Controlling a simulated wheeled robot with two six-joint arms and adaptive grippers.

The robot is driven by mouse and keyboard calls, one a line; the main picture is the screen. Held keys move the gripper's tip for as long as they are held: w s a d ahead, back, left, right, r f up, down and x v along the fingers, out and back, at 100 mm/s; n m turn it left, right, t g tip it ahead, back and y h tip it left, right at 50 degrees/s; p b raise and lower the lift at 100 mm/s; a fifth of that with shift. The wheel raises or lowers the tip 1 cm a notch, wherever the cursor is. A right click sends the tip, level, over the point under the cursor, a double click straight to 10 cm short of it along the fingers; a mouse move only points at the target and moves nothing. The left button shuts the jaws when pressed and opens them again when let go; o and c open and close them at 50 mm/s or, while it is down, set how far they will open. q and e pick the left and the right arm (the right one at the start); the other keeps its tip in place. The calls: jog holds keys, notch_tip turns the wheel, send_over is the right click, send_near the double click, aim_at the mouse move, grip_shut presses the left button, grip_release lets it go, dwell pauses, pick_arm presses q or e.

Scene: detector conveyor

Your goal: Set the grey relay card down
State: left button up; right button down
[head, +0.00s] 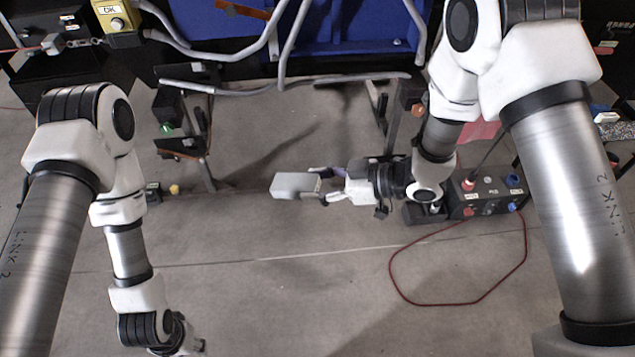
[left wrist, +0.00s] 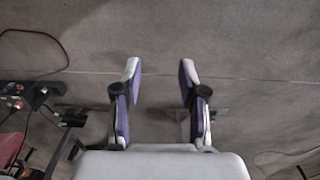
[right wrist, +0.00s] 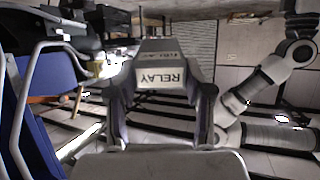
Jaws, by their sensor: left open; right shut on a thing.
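The grey relay card (head: 294,185) is a small pale grey block in the head view. My right gripper (head: 323,188) is shut on its right end and holds it over the floor.
A blue seat-like panel (head: 345,25) with grey tubes fills the top middle. A yellow box marked OK (head: 118,22) stands at the top left. A black box with red and blue buttons (head: 487,197) is right of my right gripper, its red cable (head: 455,303) looping on open floor (head: 290,300).

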jog(key=shift+s+d+n+g, duration=0.1)
jog(key=shift+d+n+g, duration=0.8)
jog(key=shift+g, duration=0.2)
pick_arm(q)
jog(key=shift+o, duration=0.7)
pick_arm(e)
jog(key=shift+s+d+n+g+y, duration=0.1)
jog(key=shift+n+g+y, duration=0.2)
pick_arm(q)
jog(key=o, duration=0.6)
pick_arm(e)
jog(key=shift+s, duration=0.1)
pick_arm(q)
jog(key=s+n+g, duration=0.2)
jog(key=s+g, duration=0.1)
jog(key=s, duration=0.1)
jog(key=n+t+h, duration=0.1)
jog(key=n+h, duration=1.2)
jog(key=n, duration=0.1)
send_near(293, 186)
jog(key=x, duration=1.1)
jog(key=shift+d, duration=0.1)
